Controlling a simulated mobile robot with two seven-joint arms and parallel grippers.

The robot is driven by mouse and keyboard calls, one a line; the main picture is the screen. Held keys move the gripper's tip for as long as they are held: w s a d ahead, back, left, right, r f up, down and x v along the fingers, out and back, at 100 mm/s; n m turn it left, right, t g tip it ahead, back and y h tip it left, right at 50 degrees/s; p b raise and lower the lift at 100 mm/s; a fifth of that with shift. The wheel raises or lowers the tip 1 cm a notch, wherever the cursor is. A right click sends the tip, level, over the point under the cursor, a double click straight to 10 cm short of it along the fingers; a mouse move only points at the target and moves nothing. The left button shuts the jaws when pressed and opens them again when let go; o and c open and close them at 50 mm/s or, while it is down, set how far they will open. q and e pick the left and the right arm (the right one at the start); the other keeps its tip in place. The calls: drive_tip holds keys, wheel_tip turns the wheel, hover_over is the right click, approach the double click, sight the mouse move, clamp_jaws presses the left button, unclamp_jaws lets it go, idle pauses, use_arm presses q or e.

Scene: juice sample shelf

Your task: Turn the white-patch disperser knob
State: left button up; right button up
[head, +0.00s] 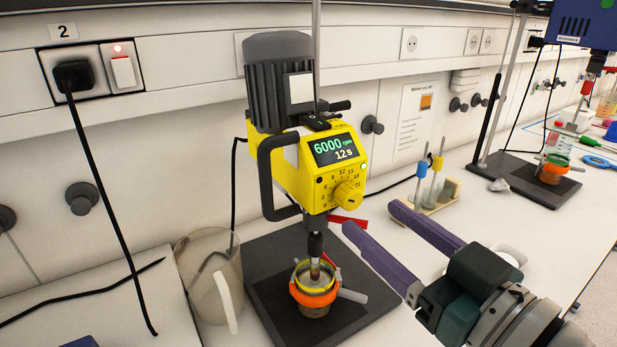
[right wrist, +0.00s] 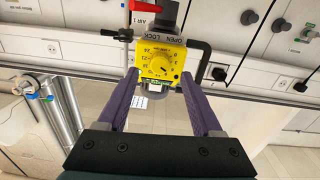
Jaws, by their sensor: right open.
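The yellow disperser (head: 290,170) has a dark ribbed motor with a white patch (head: 301,88) on it. Its lit display (head: 336,149) reads 6000 rpm and 12 s. The yellow knob (head: 347,195) sits on the front below the display, inside a printed scale. My right gripper (head: 369,217) is open and empty, its two purple fingers pointing at the disperser, in front of and right of the knob. In the right wrist view the knob (right wrist: 163,66) shows upside down between the fingertips (right wrist: 160,75), apart from both. My left gripper is out of view.
An orange-ringed beaker (head: 316,292) stands under the shaft on a dark base plate (head: 268,262). A clear jug (head: 207,270) stands left of it. A rack with tubes (head: 437,196) is behind my fingers. A blue device (head: 585,22) on a stand is far right.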

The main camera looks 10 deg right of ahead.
sight(355, 203)
drive_tip(key=x, duration=0.5)
drive_tip(key=shift+s, duration=0.1)
clamp_jaws()
idle(0.4)
